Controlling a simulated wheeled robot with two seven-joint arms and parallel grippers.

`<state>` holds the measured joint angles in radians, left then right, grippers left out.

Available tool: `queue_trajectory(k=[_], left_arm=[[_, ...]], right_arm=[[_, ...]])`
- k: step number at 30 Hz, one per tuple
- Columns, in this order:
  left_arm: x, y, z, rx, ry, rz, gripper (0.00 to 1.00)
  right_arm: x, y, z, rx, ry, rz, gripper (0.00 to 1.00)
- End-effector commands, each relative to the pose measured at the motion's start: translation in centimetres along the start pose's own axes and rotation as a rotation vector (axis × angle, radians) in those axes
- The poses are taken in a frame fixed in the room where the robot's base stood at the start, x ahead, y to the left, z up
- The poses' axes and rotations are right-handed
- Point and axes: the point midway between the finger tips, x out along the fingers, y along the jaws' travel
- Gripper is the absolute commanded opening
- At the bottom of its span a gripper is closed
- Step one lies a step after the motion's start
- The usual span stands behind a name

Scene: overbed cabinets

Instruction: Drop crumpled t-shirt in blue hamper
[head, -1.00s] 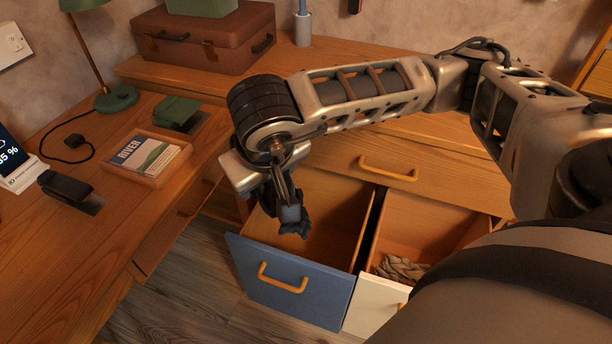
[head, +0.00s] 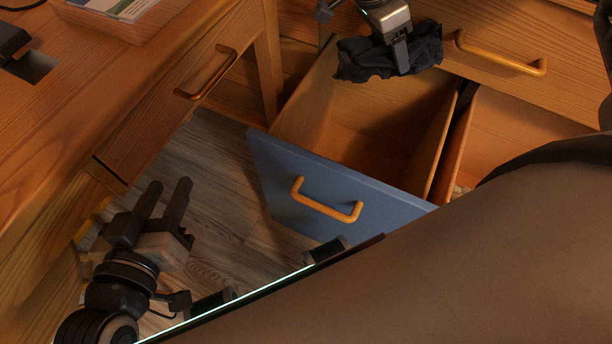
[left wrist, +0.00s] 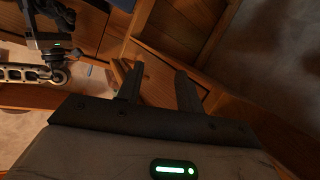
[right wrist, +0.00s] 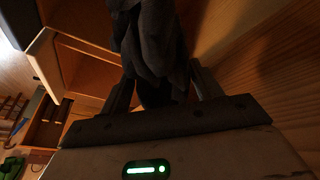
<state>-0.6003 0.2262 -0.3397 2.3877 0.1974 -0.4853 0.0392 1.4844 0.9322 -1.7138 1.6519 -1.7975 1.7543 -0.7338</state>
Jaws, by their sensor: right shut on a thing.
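The crumpled t-shirt (head: 363,60) is a dark, nearly black cloth. My right gripper (head: 402,62) is shut on it above the back of the open blue-fronted drawer, the blue hamper (head: 275,165). The cloth hangs between the fingers in the right wrist view (right wrist: 152,45). The hamper's visible wooden inside looks empty; its back is partly hidden by the cloth. My left gripper (head: 168,188) is at the lower left, over the floor beside the desk. Its two fingers are apart and empty, as the left wrist view also shows (left wrist: 157,82).
A wooden desk (head: 110,90) with a handled drawer stands at the left. A second open compartment (head: 530,125) lies right of the hamper, partly hidden by my body. A closed drawer with a yellow handle (head: 500,55) is behind. Bare floor (head: 205,165) lies between desk and hamper.

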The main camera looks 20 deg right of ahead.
Motion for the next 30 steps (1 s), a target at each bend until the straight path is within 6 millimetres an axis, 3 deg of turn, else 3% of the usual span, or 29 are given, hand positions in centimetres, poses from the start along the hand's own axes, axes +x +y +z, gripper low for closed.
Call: queue_trajectory(k=[18, 30], left_arm=[[0.8, 1.4, -0.9, -0.205, 0.153, 0.129, 0.36], [0.6, 1.8, -1.5, -0.243, 0.177, 0.154, 0.36]], right_arm=[[5.5, -0.9, 2.0, 0.035, -0.005, 0.014, 0.37], [5.9, -0.9, 2.1, 0.034, -0.005, 0.014, 0.37]])
